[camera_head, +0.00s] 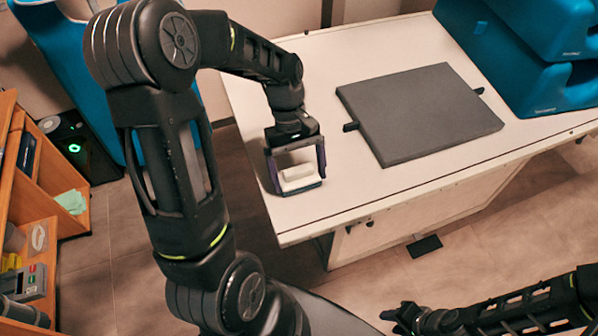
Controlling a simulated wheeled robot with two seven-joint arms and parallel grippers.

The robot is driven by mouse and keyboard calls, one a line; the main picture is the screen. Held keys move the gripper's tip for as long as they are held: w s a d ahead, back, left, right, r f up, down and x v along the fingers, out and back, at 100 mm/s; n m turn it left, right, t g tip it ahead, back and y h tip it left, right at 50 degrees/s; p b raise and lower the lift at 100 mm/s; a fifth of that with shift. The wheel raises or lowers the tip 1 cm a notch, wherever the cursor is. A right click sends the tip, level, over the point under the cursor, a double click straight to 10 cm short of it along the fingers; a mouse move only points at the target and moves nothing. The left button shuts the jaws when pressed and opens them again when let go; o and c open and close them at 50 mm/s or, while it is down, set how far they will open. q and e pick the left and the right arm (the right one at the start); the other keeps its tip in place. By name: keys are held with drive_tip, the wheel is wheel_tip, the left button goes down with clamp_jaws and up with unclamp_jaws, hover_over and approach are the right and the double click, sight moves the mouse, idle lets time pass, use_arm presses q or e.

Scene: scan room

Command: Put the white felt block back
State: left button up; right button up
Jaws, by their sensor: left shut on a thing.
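The white felt block (298,174) is between the fingers of my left gripper (297,172), at the left end of the white table. The gripper points down and is shut on the block. A dark blue edge shows beneath the block; I cannot tell if it is part of the block or a separate holder, or whether the block touches the tabletop. My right gripper (398,318) is low at the bottom right, in front of the table and away from the block. Its fingers are too small and dark to tell open from shut.
The white table (290,222) carries a dark grey flat pad (420,110) in the middle and blue moulded cases (530,60) at the back right. A wooden shelf unit (50,215) with small items stands at the left. The tabletop between gripper and pad is clear.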

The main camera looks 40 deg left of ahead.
use_arm(q)
drive_tip(key=shift+f, duration=0.1)
drive_tip(key=o, duration=1.1)
drive_tip(key=shift+c, duration=0.2)
drive_tip(key=shift+w+a+r, duration=0.1)
drive_tip(key=shift+w+r, duration=0.05)
drive_tip(key=shift+r, duration=0.2)
drive_tip(key=v, duration=1.1)
drive_tip(key=shift+r, duration=0.3)
